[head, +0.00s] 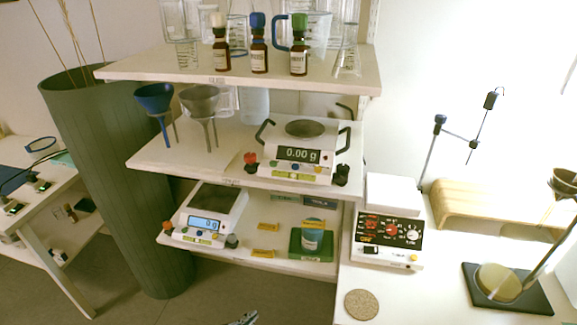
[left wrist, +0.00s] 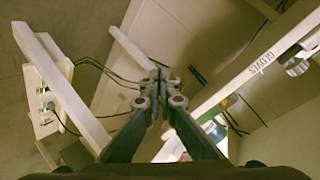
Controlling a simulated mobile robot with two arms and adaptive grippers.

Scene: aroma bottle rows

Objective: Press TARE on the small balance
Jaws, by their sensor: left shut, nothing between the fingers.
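Two white balances stand on the shelves in the head view. One balance (head: 297,150) on the middle shelf has a round pan, black side handles and a display reading 0.00 g. The other balance (head: 210,214) on the lower shelf has a square pan and a blue-lit display reading 0 g. Both have small coloured buttons along the front; their labels are too small to read. The tip of my left gripper (head: 244,318) shows at the bottom edge, in front of and below the shelves, apart from both balances. In the left wrist view its fingers (left wrist: 160,75) are together and empty.
Dropper bottles (head: 258,45) and glassware stand on the top shelf. Funnels (head: 199,103) stand left on the middle shelf. A green tray (head: 297,249) with a blue-topped jar is right of the lower balance. A hotplate-like device (head: 388,240) stands on the right-hand table.

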